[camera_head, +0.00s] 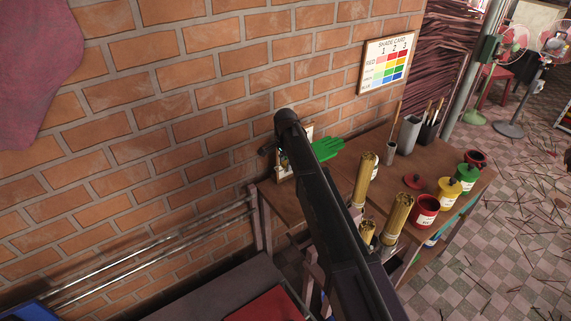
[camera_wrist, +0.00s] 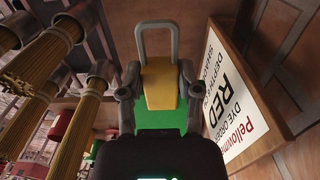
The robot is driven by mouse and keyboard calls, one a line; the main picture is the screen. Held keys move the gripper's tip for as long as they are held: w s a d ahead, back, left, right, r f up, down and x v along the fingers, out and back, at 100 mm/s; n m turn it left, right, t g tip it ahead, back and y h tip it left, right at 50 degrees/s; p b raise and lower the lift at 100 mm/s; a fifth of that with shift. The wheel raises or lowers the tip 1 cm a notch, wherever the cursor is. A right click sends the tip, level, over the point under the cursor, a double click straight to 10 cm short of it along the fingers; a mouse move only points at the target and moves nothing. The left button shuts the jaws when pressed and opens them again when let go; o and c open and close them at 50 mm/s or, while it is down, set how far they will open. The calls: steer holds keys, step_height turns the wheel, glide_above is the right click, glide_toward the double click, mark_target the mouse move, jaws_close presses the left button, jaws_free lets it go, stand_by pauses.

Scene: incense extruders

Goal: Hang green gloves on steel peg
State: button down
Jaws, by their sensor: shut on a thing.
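The green gloves (camera_head: 327,148) show in the head view as a green hand shape at the far end of my arm, above the back of the table. In the wrist view, their green part (camera_wrist: 155,118) lies behind my gripper (camera_wrist: 157,80). The fingers are closed on a yellow-orange tab or cuff with a grey loop (camera_wrist: 156,25) standing out past the fingertips. My arm hides much of the gripper in the head view. I cannot pick out the steel peg for certain in either view.
A framed dye order card (camera_wrist: 235,100) stands close beside the gripper. The table (camera_head: 330,186) bears brass-coloured bundles (camera_head: 398,216), a red pot (camera_head: 424,211), a yellow pot (camera_head: 449,193) and a green pot (camera_head: 467,177). A shade card (camera_head: 386,63) hangs on the brick wall.

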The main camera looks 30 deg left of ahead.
steer(key=shift+r+p, duration=0.35)
steer(key=shift+r, duration=0.2)
steer(key=shift+r+p, duration=0.5)
steer(key=shift+s, duration=0.65)
